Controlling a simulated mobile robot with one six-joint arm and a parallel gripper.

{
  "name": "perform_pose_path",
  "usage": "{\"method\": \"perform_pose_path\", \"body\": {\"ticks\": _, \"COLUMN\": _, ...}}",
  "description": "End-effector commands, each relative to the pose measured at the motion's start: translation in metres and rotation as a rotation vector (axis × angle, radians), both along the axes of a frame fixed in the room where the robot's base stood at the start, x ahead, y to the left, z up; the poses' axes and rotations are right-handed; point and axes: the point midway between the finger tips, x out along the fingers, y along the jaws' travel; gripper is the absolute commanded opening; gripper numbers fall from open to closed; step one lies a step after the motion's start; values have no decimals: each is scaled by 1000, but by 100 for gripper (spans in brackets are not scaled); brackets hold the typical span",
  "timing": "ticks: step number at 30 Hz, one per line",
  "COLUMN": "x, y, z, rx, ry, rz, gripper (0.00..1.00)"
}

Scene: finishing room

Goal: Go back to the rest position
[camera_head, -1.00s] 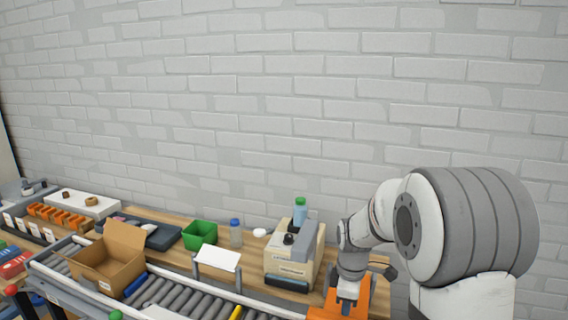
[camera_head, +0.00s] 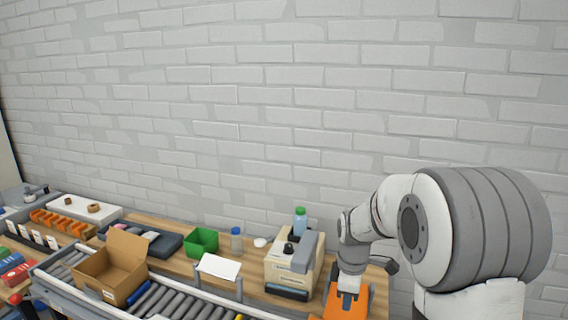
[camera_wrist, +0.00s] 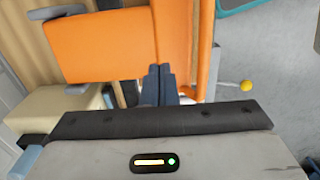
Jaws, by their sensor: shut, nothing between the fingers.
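My gripper shows in the wrist view (camera_wrist: 159,72), its two dark fingers together with nothing between them. In the wrist view it is in front of an orange piece of equipment (camera_wrist: 105,45); I cannot tell the gap between them. In the head view my white and grey arm is bent at the right, its wrist hanging over the orange piece (camera_head: 350,301) on the wooden bench. The fingertips are not clear in that view.
A beige machine (camera_head: 290,270) stands left of my arm, with a green-capped bottle (camera_head: 300,220) behind it. A roller conveyor (camera_head: 185,301) carries an open cardboard box (camera_head: 112,270). A green bin (camera_head: 201,242) and a blue-capped bottle (camera_head: 236,241) stand on the bench. The brick wall is behind.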

Motion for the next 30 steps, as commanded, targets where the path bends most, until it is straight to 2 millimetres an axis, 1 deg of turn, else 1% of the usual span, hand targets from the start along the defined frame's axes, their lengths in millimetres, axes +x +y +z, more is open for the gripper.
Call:
{"method": "perform_pose_path", "body": {"ticks": 5, "x": -3, "y": 0, "z": 4, "rx": 0, "ry": -6, "rz": -20, "gripper": 0}}
{"method": "perform_pose_path", "body": {"ticks": 8, "x": -15, "y": 0, "z": 18, "rx": 1, "ry": -27, "rz": -93, "gripper": 0}}
{"method": "perform_pose_path", "body": {"ticks": 11, "x": -38, "y": 1, "z": 39, "rx": 7, "ry": -61, "rz": -225, "gripper": 0}}
{"method": "perform_pose_path", "body": {"ticks": 15, "x": -79, "y": 2, "z": 68, "rx": 25, "ry": -117, "rz": -457, "gripper": 0}}
{"method": "perform_pose_path", "body": {"ticks": 17, "x": -97, "y": 2, "z": 78, "rx": 38, "ry": -139, "rz": -557, "gripper": 0}}
{"method": "perform_pose_path", "body": {"ticks": 18, "x": -109, "y": 2, "z": 83, "rx": 48, "ry": -153, "rz": -624, "gripper": 0}}
{"method": "perform_pose_path", "body": {"ticks": 21, "x": -140, "y": 2, "z": 94, "rx": 77, "ry": -188, "rz": -790, "gripper": 0}}
{"method": "perform_pose_path", "body": {"ticks": 24, "x": -168, "y": 3, "z": 99, "rx": 110, "ry": -216, "rz": -946, "gripper": 0}}
{"method": "perform_pose_path", "body": {"ticks": 27, "x": -191, "y": 3, "z": 101, "rx": 141, "ry": -238, "rz": -1076, "gripper": 0}}
{"method": "perform_pose_path", "body": {"ticks": 30, "x": -206, "y": 3, "z": 101, "rx": 165, "ry": -251, "rz": -1169, "gripper": 0}}
